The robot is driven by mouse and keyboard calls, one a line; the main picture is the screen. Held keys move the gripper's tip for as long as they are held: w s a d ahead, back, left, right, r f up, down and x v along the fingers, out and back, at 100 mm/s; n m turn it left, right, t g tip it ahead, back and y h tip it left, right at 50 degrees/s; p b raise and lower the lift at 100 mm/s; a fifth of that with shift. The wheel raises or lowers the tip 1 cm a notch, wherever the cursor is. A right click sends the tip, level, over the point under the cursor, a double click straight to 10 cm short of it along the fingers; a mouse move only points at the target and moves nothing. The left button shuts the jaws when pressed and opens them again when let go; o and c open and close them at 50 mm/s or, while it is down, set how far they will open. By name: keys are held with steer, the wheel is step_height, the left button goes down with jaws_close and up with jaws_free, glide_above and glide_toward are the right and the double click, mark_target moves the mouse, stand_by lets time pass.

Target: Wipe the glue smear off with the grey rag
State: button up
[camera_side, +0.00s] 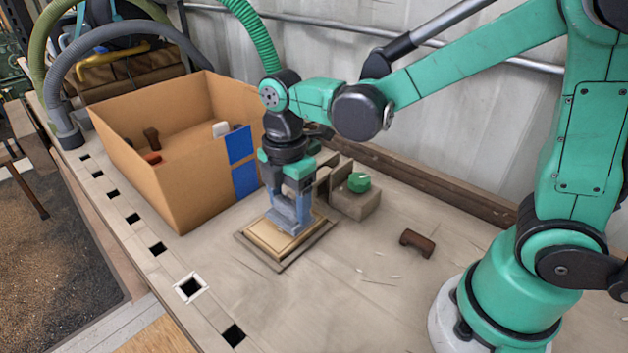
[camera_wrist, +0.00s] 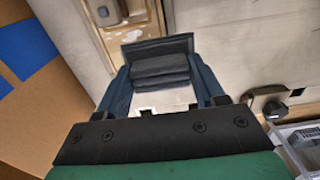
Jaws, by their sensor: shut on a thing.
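My gripper (camera_side: 290,212) points down over a pale wooden panel (camera_side: 262,234) set in a darker frame on the bench. It also shows in the wrist view (camera_wrist: 160,85), with its two blue-grey fingers closed on the grey rag (camera_wrist: 160,69). The rag looks like a dark, folded pad across the fingertips. It is low, at or just above the panel; I cannot tell whether it touches. Part of the panel shows in the wrist view (camera_wrist: 143,12), beyond the rag.
An open cardboard box (camera_side: 180,190) with blue patches stands close on the left, with a few small things inside. A block with a green knob (camera_side: 358,182) is behind right. A brown handle-like piece (camera_side: 417,242) lies right. The bench front right is mostly clear.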

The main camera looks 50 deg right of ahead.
mark_target(290, 219)
steer(key=shift+f, duration=2.75)
steer(key=shift+w+r, duration=0.25)
steer(key=shift+w, duration=0.5)
steer(key=shift+c, duration=0.5)
steer(key=shift+w, duration=0.4)
steer(key=shift+w+f, duration=0.25)
steer(key=shift+w, duration=0.15)
steer(key=shift+w+r, duration=0.25)
steer(key=shift+w, duration=0.5)
steer(key=shift+w+f, duration=0.25)
steer(key=shift+w, duration=1.05)
steer(key=shift+s+r, duration=0.2)
steer(key=shift+s, duration=3.3)
steer(key=shift+s+r, duration=0.1)
steer(key=shift+r, duration=3.8)
